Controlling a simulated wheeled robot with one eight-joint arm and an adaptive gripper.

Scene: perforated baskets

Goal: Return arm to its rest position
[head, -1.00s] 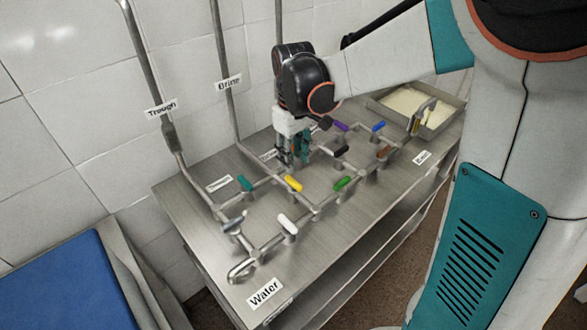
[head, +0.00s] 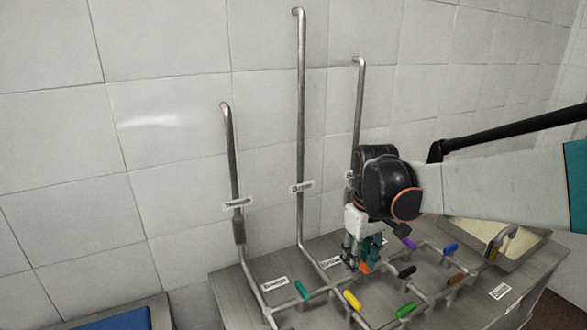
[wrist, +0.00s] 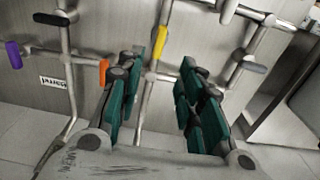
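My gripper (head: 358,262) hangs pointing down over the back part of the steel pipe table, by the orange valve handle (head: 364,267). In the wrist view my gripper (wrist: 155,95) shows its two teal fingers apart, with nothing between the tips. The orange handle (wrist: 103,72) is just left of the left finger there. The yellow handle (wrist: 161,40) lies on a pipe beyond the fingers. My arm reaches in from the right in the head view.
Purple (head: 409,243), blue (head: 450,248), black (head: 407,271), green (head: 406,310) and teal (head: 301,289) handles sit on the pipes around. Tall pipes (head: 301,130) rise along the tiled wall behind. A tray (head: 520,240) of pale liquid is at right.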

